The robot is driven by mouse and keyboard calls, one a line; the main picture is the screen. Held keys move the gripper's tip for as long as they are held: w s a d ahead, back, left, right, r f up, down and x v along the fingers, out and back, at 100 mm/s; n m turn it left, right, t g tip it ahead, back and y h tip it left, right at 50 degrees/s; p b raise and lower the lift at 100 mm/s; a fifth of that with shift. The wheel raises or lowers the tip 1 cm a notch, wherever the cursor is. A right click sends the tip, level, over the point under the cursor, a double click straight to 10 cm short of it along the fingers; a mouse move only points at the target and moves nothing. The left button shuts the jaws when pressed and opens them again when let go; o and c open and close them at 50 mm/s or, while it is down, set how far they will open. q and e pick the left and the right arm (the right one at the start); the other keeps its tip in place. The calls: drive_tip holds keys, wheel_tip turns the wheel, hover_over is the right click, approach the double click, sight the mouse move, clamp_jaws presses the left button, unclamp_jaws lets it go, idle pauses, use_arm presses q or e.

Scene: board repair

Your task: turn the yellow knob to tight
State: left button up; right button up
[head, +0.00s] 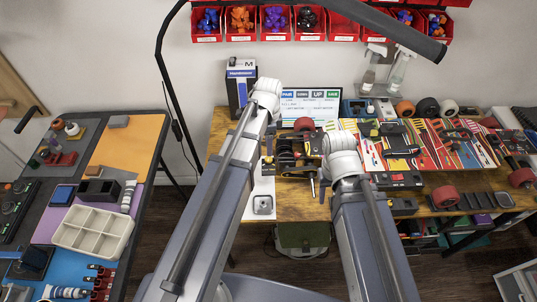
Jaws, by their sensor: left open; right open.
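Yellow parts (287,163) show on a dark fixture on the wooden workbench, between my two wrists. They are too small to tell which is the yellow knob or how it is turned. My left gripper (268,157) is open, small and dark below its white wrist, just left of the yellow parts. My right gripper (318,184) is open below its white wrist, right of and nearer than them. Neither gripper visibly holds anything. My wrists hide part of the bench around the fixture.
Skateboard decks (425,145), wheels and tools crowd the workbench's right side. A blue and white box (241,88) and a screen (312,103) stand at the back. A small metal tin (262,205) is at the front. A side table with a divided tray (92,231) is left.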

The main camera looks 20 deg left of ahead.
sight(269, 158)
use_arm(q)
drive_tip(key=shift+f+b, duration=3.7)
drive_tip(key=shift+f, duration=0.15)
drive_tip(key=shift+c, duration=0.3)
clamp_jaws()
